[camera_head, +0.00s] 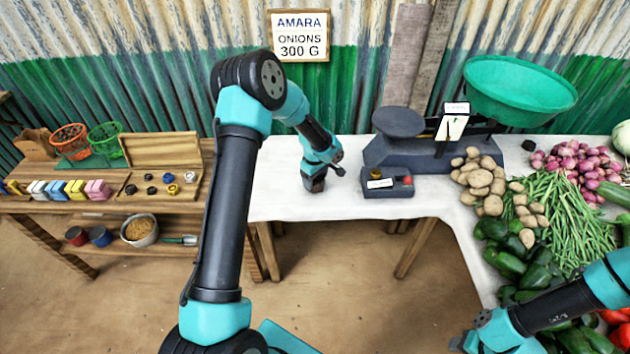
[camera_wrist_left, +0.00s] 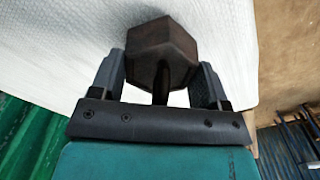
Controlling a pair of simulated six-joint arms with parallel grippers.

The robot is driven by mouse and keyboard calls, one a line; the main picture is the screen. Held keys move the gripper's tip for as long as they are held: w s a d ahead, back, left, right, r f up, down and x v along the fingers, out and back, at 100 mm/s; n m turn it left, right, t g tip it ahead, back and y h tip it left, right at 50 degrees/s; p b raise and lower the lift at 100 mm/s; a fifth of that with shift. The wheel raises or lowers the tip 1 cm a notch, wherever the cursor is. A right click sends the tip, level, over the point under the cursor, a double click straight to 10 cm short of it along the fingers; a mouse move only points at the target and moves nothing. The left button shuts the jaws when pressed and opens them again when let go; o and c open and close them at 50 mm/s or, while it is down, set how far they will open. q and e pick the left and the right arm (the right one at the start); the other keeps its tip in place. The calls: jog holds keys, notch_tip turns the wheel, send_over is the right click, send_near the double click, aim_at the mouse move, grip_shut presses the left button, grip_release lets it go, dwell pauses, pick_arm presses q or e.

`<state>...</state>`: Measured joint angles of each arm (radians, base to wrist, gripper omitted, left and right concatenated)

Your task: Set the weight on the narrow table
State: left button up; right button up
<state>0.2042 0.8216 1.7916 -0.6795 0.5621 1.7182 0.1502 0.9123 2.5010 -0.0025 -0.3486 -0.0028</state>
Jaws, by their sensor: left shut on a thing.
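The weight (camera_wrist_left: 163,55) is a dark brown six-sided block with a handle, seen in the left wrist view. In the head view my left gripper (camera_head: 316,174) points down over the white-covered table (camera_head: 275,195), left of the scale. Whether the weight touches the cloth, I cannot tell. My right gripper (camera_head: 468,343) is at the bottom right, partly cut off, and its fingers are not clear. Which surface counts as the narrow table is not marked.
A scale (camera_head: 435,150) with a green pan (camera_head: 520,90) stands right of my left gripper. A small dark box (camera_head: 388,183) with a red knob is close by. Vegetables fill the right side. A wooden bench (camera_head: 100,205) holds small goods at left. The cloth left of the gripper is clear.

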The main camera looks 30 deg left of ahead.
pick_arm(q)
jog(key=shift+f, duration=0.6)
jog(key=o, duration=1.6)
jog(key=shift+f, duration=0.15)
notch_tip(320, 180, up, 12)
jog(key=shift+r, duration=0.15)
